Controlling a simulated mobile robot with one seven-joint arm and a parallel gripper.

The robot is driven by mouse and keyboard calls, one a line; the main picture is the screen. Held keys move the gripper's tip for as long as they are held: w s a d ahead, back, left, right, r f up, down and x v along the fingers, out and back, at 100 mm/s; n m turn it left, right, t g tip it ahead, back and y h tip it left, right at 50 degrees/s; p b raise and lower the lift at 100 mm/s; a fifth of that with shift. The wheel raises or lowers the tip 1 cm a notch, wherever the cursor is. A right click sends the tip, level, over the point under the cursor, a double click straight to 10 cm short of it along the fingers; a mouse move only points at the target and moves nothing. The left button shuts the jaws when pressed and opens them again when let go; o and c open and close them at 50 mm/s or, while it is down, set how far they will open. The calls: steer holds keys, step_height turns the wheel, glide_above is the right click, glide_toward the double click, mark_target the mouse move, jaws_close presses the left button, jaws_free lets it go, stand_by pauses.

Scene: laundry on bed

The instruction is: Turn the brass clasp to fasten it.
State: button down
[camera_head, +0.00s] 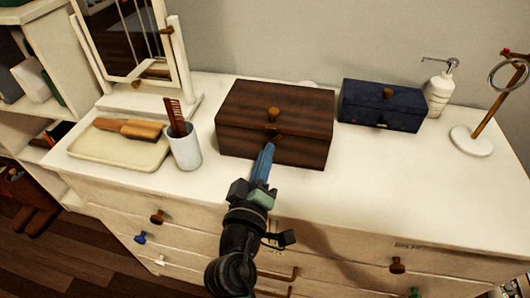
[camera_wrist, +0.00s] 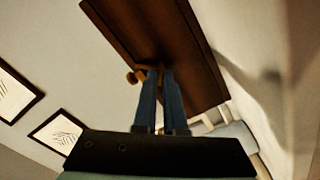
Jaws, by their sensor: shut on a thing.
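A dark brown wooden box (camera_head: 300,118) with a closed lid stands on the white dresser. A brass knob (camera_head: 274,114) sits on its lid, and the brass clasp (camera_head: 274,135) is on the front face below it. My gripper (camera_head: 266,150) reaches the front of the box from below, its blue fingers at the clasp. In the wrist view the box (camera_wrist: 165,40) fills the upper middle, and the fingers (camera_wrist: 160,75) are closed together on the clasp, which is mostly hidden between the tips. A brass knob (camera_wrist: 135,77) shows just left of them.
A white cup with a comb (camera_head: 185,148) stands close left of the box, beside a cream tray with a brush (camera_head: 110,155). A dark blue box (camera_head: 382,105), a soap dispenser (camera_head: 440,88) and a ring stand (camera_head: 472,140) are on the right. The dresser top at front right is clear.

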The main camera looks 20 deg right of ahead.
steer(key=n+p, duration=0.1)
steer(key=n, duration=0.2)
steer(key=shift+n, duration=0.4)
steer(key=shift+f+n+p, duration=0.1)
steer(key=shift+n+p, duration=0.75)
steer(key=shift+n, duration=1.05)
steer(key=c, duration=1)
jaws_free()
steer(key=shift+a, duration=0.1)
steer(key=b+v, duration=0.1)
steer(key=v, duration=1.2)
steer(key=shift+b, duration=0.4)
